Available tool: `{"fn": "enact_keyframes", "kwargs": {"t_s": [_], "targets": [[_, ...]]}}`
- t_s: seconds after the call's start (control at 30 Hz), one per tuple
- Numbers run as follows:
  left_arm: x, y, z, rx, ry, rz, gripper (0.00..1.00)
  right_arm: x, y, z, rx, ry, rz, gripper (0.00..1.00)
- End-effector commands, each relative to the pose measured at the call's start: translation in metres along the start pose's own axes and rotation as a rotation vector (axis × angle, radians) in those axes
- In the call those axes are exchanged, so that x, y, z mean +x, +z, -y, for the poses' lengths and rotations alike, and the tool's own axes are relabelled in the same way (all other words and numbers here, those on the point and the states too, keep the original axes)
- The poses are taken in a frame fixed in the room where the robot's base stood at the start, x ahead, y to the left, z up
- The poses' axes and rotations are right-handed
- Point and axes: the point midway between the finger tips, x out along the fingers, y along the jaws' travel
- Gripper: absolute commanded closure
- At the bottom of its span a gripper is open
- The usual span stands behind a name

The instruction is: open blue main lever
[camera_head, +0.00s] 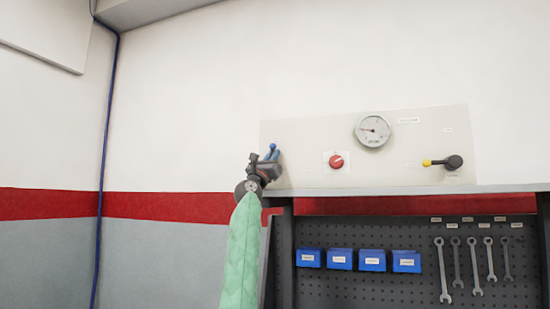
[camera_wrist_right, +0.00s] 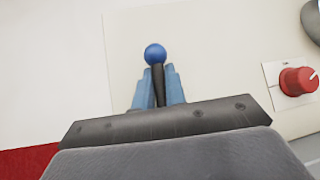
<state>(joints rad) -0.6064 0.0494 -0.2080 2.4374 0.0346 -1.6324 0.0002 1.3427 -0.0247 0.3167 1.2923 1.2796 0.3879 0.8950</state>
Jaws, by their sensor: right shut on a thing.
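The blue main lever shows in the right wrist view as a black stem with a blue ball knob (camera_wrist_right: 155,55), pointing up on the left part of the pale panel (camera_wrist_right: 215,75). My right gripper (camera_wrist_right: 159,88) has its blue fingers on both sides of the stem, just below the knob, shut on it. In the head view the right gripper (camera_head: 271,157) is at the panel's left end, with the small blue knob (camera_head: 273,147) above its fingers. The lever's base is hidden behind the gripper. My left gripper is not in view.
The panel also carries a red knob (camera_head: 336,161), a round gauge (camera_head: 373,130) and a yellow-tipped black lever (camera_head: 445,162). Below is a pegboard with blue bins (camera_head: 373,260) and several hanging wrenches (camera_head: 442,270). The wall left of the panel is clear.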

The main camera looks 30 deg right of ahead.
Motion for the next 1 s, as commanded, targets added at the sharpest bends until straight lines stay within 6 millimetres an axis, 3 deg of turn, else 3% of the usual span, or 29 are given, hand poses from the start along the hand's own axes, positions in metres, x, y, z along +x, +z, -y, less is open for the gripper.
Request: {"fn": "enact_keyframes", "kwargs": {"t_s": [0.6, 0.63, 0.7, 1.0], "targets": [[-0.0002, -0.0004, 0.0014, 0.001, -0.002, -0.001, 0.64, -0.0013, -0.001, -0.0027, -0.028, 0.028, 0.007, 1.0], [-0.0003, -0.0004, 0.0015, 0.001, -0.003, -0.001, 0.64, -0.0013, -0.001, -0.0027, -0.028, 0.028, 0.007, 0.81], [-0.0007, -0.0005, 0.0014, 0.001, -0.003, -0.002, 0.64, -0.0012, -0.0009, -0.0026, -0.028, 0.028, 0.007, 0.68], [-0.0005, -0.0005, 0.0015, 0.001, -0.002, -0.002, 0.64, -0.0014, -0.0004, -0.0019, -0.026, 0.026, 0.007, 0.66]]}}
